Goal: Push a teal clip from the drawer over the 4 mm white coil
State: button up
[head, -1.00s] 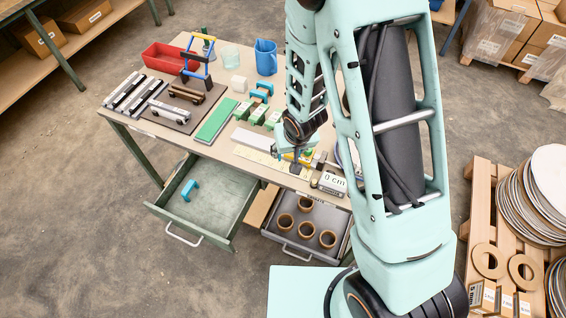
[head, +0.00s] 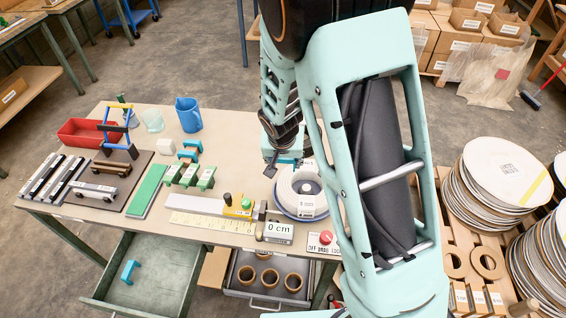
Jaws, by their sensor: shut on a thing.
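A teal-blue clip (head: 129,271) lies in the open left drawer (head: 160,262), well away from my gripper. A white coil (head: 285,186) stands on the right of the table with a label on its front; the size print is too small to read. My gripper (head: 272,168) is at the coil's left rear side, partly hidden by its own wrist. It is shut on a small dark thing that I cannot name. I cannot tell whether that thing touches the coil. My arm hides part of the table to the coil's right.
Green blocks (head: 189,175) and a blue piece (head: 189,151) stand mid-table. A lower drawer (head: 243,291) holds brown rings. Plate stacks (head: 507,177) stand to the right.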

aim_at(284, 182)
notch_tip(284, 182, down, 5)
jog(key=b, duration=0.3)
jog(key=shift+f+b, duration=0.25)
jog(key=shift+b, duration=0.05)
jog(key=shift+b, duration=0.55)
dwell(1.1)
jog(key=shift+f+b, duration=2.05)
jog(key=shift+b, duration=0.1)
dwell(1.8)
jog(key=o, duration=1.5)
jog(key=shift+r, duration=0.1)
